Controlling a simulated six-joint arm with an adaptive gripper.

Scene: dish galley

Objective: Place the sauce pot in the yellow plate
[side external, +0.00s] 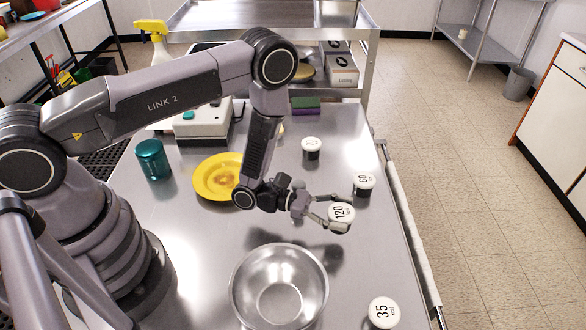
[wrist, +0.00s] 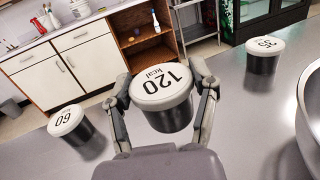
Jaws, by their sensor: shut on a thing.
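My gripper (side external: 341,213) is shut on a sauce pot (wrist: 165,100) with a white lid reading 120 kcal and a dark body. The fingers grip it from both sides in the wrist view. The side external view shows this pot (side external: 342,211) above the table, with a shadow below it. The yellow plate (side external: 203,186) lies on the table to the left, behind my forearm, which hides its right part. Other white-lidded pots stand on the table: one marked 60 (side external: 363,184), one marked 35 (side external: 382,312), and one farther back (side external: 311,148) whose label is hard to read.
A steel bowl (side external: 240,292) stands at the front of the table. A teal cup (side external: 153,160) stands left of the plate. A white appliance (side external: 195,122) and a green-and-purple sponge (side external: 306,105) are at the back. The table's right edge has a rail (side external: 400,220).

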